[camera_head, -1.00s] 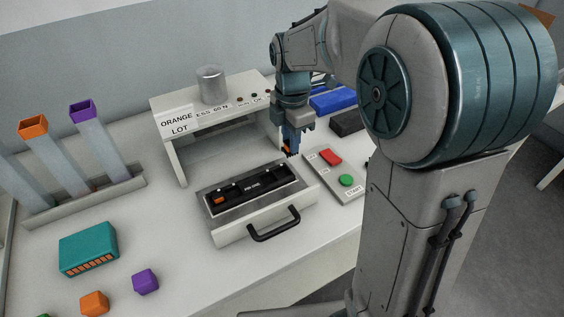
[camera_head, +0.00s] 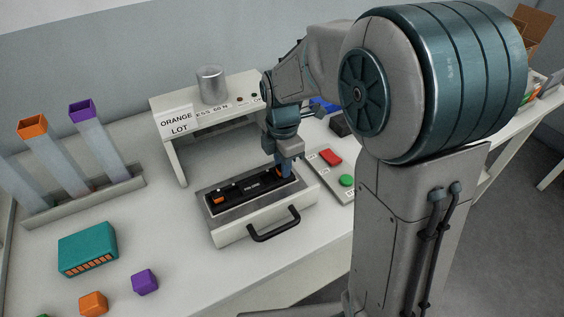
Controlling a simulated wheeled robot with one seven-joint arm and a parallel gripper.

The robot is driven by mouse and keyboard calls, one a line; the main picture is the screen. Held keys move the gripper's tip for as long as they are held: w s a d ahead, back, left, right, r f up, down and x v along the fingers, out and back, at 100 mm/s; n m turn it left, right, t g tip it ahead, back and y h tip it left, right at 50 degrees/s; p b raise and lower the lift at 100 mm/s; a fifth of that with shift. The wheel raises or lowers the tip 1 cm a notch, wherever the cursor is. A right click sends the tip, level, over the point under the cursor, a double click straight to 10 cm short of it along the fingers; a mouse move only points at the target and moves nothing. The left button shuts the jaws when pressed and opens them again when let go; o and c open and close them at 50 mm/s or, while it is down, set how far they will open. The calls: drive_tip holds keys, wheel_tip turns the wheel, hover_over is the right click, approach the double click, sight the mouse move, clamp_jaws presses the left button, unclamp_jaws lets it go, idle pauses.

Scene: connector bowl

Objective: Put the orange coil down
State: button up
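The orange coil (camera_head: 280,172) shows as a small orange patch at the fingertips of my gripper (camera_head: 286,178). My gripper points down over the right end of the black holder in the fixture (camera_head: 230,231), and appears shut on the coil. The fingers hide most of the coil, and I cannot tell whether it touches the holder. Another small orange piece (camera_head: 219,199) sits at the left end of the black holder (camera_head: 245,190).
A teal box (camera_head: 87,249), an orange block (camera_head: 93,303) and a purple block (camera_head: 145,281) lie at left.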

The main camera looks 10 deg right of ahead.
drive_tip(key=o, duration=0.4)
wheel_tip(320, 180, up, 12)
drive_tip(key=p, duration=0.1)
drive_tip(key=shift+s+d+f+m+t, duration=0.45)
drive_tip(key=shift+s+d+f+m, duration=0.75)
drive_tip(key=shift+s+m, duration=2)
drive_tip(key=shift+s+d+f+m+t, duration=0.55)
drive_tip(key=shift+s+d+m, duration=1.35)
drive_tip(key=shift+m, duration=2.5)
drive_tip(key=shift+s+d+f+m+t, duration=0.4)
drive_tip(key=shift+s+d+f+m, duration=0.75)
drive_tip(key=shift+s+m, duration=2.1)
drive_tip(key=shift+w+d+r+m, duration=0.2)
drive_tip(key=shift+w+r+m, duration=0.05)
drive_tip(key=shift+w+m, duration=0.35)
